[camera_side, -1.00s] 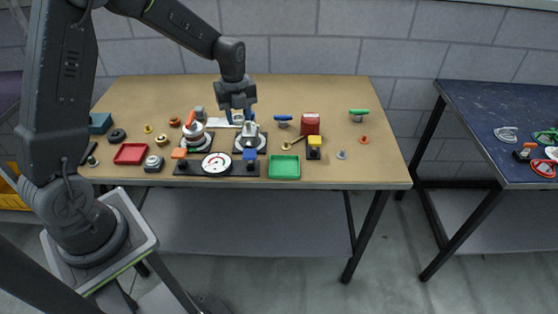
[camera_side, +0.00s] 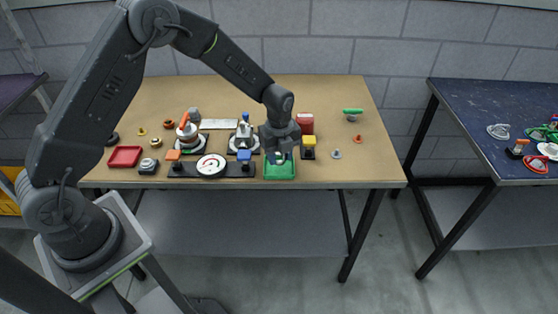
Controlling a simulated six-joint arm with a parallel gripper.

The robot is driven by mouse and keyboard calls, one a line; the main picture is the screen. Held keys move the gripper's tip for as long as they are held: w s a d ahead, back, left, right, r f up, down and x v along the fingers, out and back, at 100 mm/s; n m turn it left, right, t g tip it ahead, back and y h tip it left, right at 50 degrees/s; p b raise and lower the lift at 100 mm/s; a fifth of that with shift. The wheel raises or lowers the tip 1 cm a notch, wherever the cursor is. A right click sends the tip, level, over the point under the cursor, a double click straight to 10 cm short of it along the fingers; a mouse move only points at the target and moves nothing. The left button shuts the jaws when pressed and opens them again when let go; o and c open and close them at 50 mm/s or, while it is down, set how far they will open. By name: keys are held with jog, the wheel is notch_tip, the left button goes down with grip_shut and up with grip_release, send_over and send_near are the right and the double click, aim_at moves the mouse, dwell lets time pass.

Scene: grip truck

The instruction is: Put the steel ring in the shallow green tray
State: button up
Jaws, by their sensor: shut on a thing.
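The shallow green tray (camera_side: 280,174) lies near the table's front edge, right of the dark strip with the white dial. My gripper (camera_side: 279,157) is over the tray, pointing down, with its fingertips at or just above it. It is shut on a small, pale metallic thing between the fingertips, which I take to be the steel ring (camera_side: 280,155). The ring is mostly hidden by the fingers and too small to make out clearly. I cannot tell whether it touches the tray floor.
A yellow-topped block (camera_side: 309,142) stands close to the tray's right and a red box (camera_side: 305,123) behind it. A blue-topped block (camera_side: 244,155) and the dial (camera_side: 211,166) are on the left. A red tray (camera_side: 125,156) lies farther left. The table's right side is mostly clear.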

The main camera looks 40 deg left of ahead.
jog(key=shift+f, duration=1.3)
jog(key=shift+f, duration=0.1)
jog(key=o, duration=0.6)
jog(key=shift+o, duration=0.2)
